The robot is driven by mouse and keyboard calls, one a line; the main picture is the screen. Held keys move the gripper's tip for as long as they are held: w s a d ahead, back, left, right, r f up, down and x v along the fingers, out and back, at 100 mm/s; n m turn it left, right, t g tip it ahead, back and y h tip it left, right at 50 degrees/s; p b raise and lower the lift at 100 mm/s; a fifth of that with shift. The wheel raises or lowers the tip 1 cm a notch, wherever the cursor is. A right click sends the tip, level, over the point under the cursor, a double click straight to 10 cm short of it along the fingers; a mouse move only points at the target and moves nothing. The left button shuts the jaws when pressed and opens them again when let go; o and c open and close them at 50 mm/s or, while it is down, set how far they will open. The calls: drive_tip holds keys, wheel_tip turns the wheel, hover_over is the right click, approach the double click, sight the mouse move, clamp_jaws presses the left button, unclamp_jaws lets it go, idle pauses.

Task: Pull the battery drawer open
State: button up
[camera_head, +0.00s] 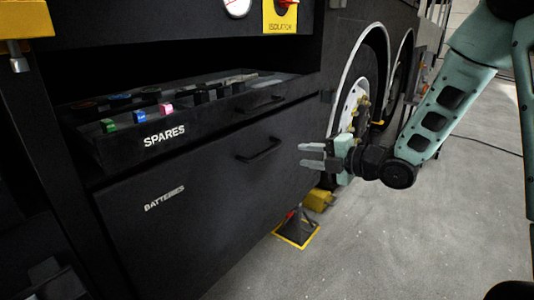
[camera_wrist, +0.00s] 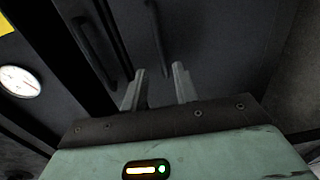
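The battery drawer (camera_head: 205,200) is a black front labelled BATTERIES. It looks shut. Its black bar handle (camera_head: 258,150) is near its upper edge, and also shows in the wrist view (camera_wrist: 156,28) beyond my fingers. My gripper (camera_head: 311,155) is to the right of this handle in the head view, with its fingers pointing left towards the drawer front. In the wrist view my two grey fingertips (camera_wrist: 159,70) are apart with nothing between them. They do not appear to touch the handle, but the exact distance is hard to tell.
The SPARES drawer (camera_head: 125,152) above stands partly open, holding several small parts, with its own handle (camera_head: 262,104). Coach wheels (camera_head: 352,100) are behind my gripper. A stand on a yellow-edged base (camera_head: 296,230) is on the floor below. Grey floor (camera_head: 400,240) at right is clear.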

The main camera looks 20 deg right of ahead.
sight(270, 151)
drive_tip(key=b+x, duration=0.1)
drive_tip(key=x, duration=1.2)
drive_tip(key=shift+w+a, duration=0.15)
clamp_jaws()
